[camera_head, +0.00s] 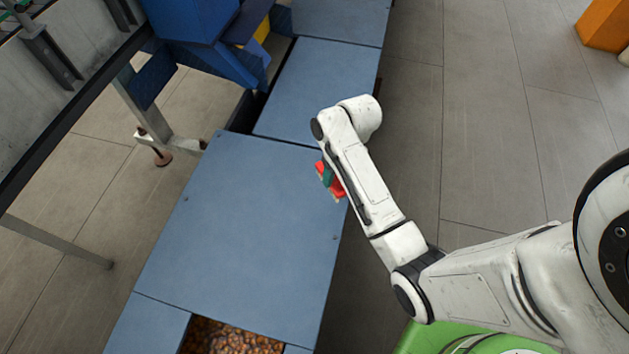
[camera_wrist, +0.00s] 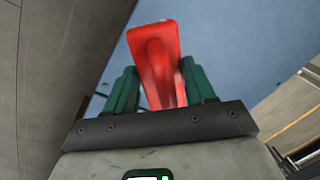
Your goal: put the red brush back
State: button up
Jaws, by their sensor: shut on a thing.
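The red brush (camera_wrist: 157,60) is between the green fingers of my gripper (camera_wrist: 160,88) in the wrist view. My gripper is shut on it, and the brush points up and away from the palm in that picture. In the head view, small red parts of the brush (camera_head: 337,188) show beside a green finger of my gripper (camera_head: 327,176), just left of my white arm. There the gripper is over the right edge of the blue table top (camera_head: 235,230). My arm hides much of the gripper and the brush. I cannot tell the height above the table.
The blue top is bare. An opening at its near end holds many small amber-brown things (camera_head: 232,338). Blue bins (camera_head: 205,40) stand at the back left, beside a grey conveyor-like frame (camera_head: 60,75). An orange box (camera_head: 603,25) is far right. Grey floor (camera_head: 480,120) right of the table is clear.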

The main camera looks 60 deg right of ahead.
jog(key=w+f+b, duration=0.1)
jog(key=w+f, duration=0.5)
jog(key=w, duration=0.1)
jog(key=shift+d+f+b, duration=0.1)
jog(key=shift+f+b, duration=0.3)
jog(key=shift+w+f+b, duration=0.15)
jog(key=shift+f+b, duration=0.15)
jog(key=shift+f, duration=1.3)
jog(key=o, duration=1.2)
jog(key=shift+f, duration=0.1)
